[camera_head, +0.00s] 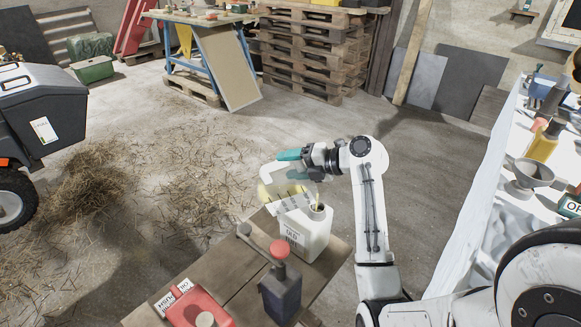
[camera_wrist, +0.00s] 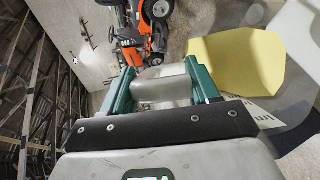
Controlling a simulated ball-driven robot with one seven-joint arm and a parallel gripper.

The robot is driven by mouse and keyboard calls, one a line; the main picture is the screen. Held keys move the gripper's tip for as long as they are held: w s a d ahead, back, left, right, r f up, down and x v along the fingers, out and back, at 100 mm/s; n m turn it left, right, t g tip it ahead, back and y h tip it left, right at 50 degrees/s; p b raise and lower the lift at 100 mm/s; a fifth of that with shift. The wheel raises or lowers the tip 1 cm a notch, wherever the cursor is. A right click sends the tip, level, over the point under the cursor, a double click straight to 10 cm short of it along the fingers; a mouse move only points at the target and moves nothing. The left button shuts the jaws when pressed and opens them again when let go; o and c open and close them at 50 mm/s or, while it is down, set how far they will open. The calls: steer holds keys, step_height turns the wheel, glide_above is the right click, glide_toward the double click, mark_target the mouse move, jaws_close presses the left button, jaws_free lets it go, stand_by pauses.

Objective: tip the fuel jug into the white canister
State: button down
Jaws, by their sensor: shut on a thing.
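My gripper (camera_head: 291,158) is shut on the pale fuel jug (camera_head: 276,177), with its teal fingers either side of a pale part of the jug (camera_wrist: 172,89) in the wrist view. The jug is tilted above the left side of the white canister (camera_head: 308,237), and yellow shows in its lower part. In the wrist view a large yellow area (camera_wrist: 236,62) lies right of the fingers. The canister stands upright on a wooden top, with a label on its front and an opening at its top right. I cannot tell whether fuel is flowing.
A dark container with a red knob (camera_head: 281,286) and a red jug (camera_head: 198,307) stand in front of the canister on the wooden top (camera_head: 226,281). A white-covered table (camera_head: 490,172) is at right.

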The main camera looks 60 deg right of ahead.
steer(key=shift+s+d+f+m+t+y+b, duration=0.1)
steer(key=shift+s+d+f+m+t+b, duration=0.3)
steer(key=shift+b, duration=1.2)
steer(key=shift+s+d+f+t+y+b, duration=0.1)
steer(key=shift+s+d+f+t+b, duration=0.3)
steer(key=shift+b, duration=1.15)
steer(key=shift+s+d+f+m+t+y+b, duration=0.15)
steer(key=shift+s+f+t+b, duration=0.5)
steer(key=shift+b, duration=0.95)
steer(key=shift+s+r, duration=0.1)
steer(key=shift+r, duration=0.15)
